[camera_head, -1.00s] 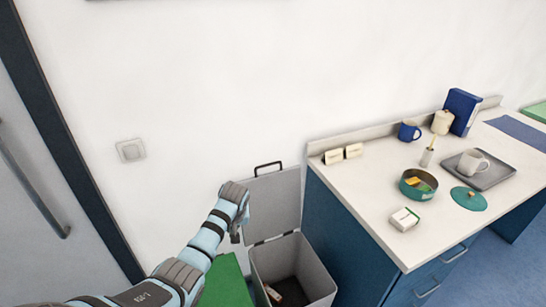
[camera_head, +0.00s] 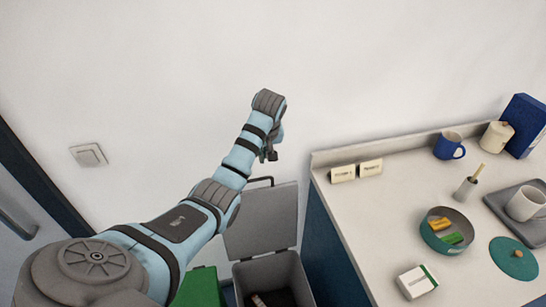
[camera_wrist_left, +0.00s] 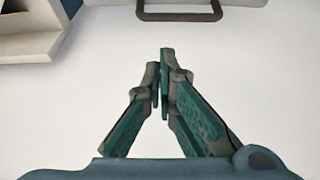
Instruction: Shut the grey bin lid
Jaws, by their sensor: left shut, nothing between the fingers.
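The grey bin lid (camera_head: 262,225) stands open and upright against the wall, with a dark handle (camera_head: 259,181) on its top edge. The handle also shows at the top of the left wrist view (camera_wrist_left: 180,14). The open grey bin (camera_head: 301,277) is below it, with a small item (camera_head: 258,299) inside. My left gripper (camera_head: 270,155) is above the lid's top edge, near the wall and apart from the handle. In the left wrist view its fingers (camera_wrist_left: 160,78) are together with nothing between them. My right gripper is out of view.
A green bin (camera_head: 199,288) stands left of the grey one, partly behind my arm. The counter (camera_head: 385,215) at right carries a blue mug (camera_head: 449,146), a teal tin (camera_head: 446,231), a small box (camera_head: 417,282) and two label cards. The wall above the bins is clear.

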